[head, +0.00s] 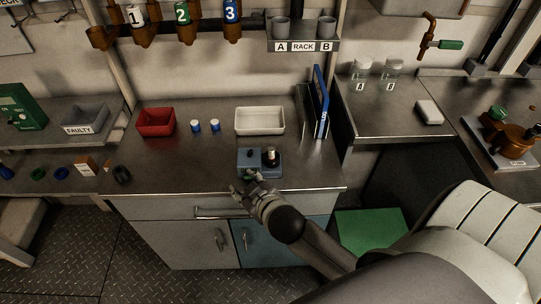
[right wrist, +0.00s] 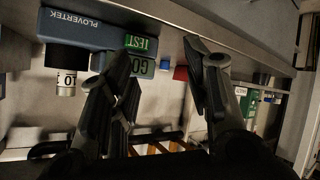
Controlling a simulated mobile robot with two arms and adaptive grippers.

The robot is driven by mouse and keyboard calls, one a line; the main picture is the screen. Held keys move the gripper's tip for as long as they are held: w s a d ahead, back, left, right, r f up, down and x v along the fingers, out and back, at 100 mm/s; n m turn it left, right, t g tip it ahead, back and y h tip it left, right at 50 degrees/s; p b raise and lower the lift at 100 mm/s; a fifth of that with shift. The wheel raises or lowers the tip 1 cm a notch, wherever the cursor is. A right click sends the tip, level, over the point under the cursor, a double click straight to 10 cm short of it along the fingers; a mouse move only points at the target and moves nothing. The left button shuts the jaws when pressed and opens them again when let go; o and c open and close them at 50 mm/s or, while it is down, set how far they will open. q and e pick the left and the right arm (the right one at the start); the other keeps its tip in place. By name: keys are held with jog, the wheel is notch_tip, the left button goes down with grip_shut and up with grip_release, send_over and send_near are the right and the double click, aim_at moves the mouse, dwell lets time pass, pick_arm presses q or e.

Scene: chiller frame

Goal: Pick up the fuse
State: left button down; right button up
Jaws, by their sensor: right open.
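A small cylinder with a black body and a pale band marked "10", which looks like the fuse (head: 270,157), stands upright on the right part of a blue-grey tester (head: 248,158) near the bench's front edge. In the right wrist view the fuse (right wrist: 66,84) is at the left, beside the tester (right wrist: 85,29) with its green TEST and GO labels. My right gripper (head: 244,186) is at the bench's front edge, just in front of the tester. Its fingers (right wrist: 150,75) are apart with nothing held between them; the fuse is outside them. My left gripper is not in view.
On the bench (head: 200,165) stand a red bin (head: 156,122), two blue-and-white cylinders (head: 195,127), a white tray (head: 260,121) and upright blue binders (head: 321,102). A grey FAULTY bin (head: 84,118) is at the left.

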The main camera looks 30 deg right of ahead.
jog(key=w+a+r+n+t+y, duration=0.4)
jog(key=w+r, duration=0.1)
jog(key=r, duration=0.5)
jog(key=w+a+r+n+t+y, duration=0.4)
jog(key=r, duration=0.5)
jog(key=s+a+r+n+g+y, duration=0.1)
jog(key=a+r+n+g+y, duration=0.35)
jog(key=a+n+y, duration=0.35)
jog(key=n+g+h, duration=1)
jog(key=g+h, duration=0.5)
send_over(271, 149)
notch_tip(271, 149, down, 14)
jog(key=shift+s+d+f+p, duration=0.1)
jog(key=shift+f+p, duration=0.05)
jog(key=shift+p, duration=0.25)
jog(key=shift+f, duration=0.6)
jog(key=shift+f+p, duration=0.35)
notch_tip(271, 149, down, 4)
jog(key=shift+r+p, duration=0.15)
jog(key=shift+p, duration=0.45)
jog(key=shift+f, duration=0.35)
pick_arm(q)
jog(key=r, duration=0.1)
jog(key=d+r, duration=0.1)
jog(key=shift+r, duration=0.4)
